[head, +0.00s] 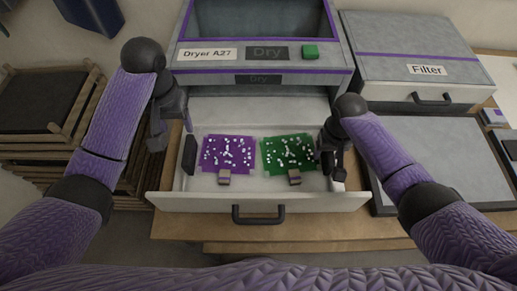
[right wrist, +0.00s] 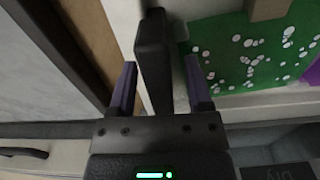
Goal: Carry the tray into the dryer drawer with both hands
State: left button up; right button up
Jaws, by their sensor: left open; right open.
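The pale tray (head: 245,184) lies inside the open dryer drawer (head: 322,203). It carries a purple speckled panel (head: 226,152) and a green speckled panel (head: 288,152), each with a small block at its front edge. The tray's black left handle (head: 189,155) stands free. My left gripper (head: 157,141) is open and empty, left of that handle and apart from it. My right gripper (head: 335,165) is open at the tray's right end. In the right wrist view its fingers stand on either side of the black right handle (right wrist: 153,62), with gaps showing.
The dryer (head: 255,55), with a green button (head: 310,51), stands behind the drawer. A filter unit (head: 425,65) is at the right, above a grey panel (head: 440,150). Stacked wooden frames (head: 50,120) stand at the left. The drawer's front handle (head: 258,215) faces me.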

jog(key=shift+r, duration=0.1)
pick_arm(q)
jog(key=shift+r, duration=0.45)
pick_arm(e)
notch_tip(320, 180, up, 12)
pick_arm(q)
notch_tip(320, 180, up, 3)
jog(key=p, duration=0.2)
jog(key=shift+p, duration=0.3)
pick_arm(e)
jog(key=shift+r, duration=0.65)
pick_arm(q)
jog(key=shift+f, duration=0.1)
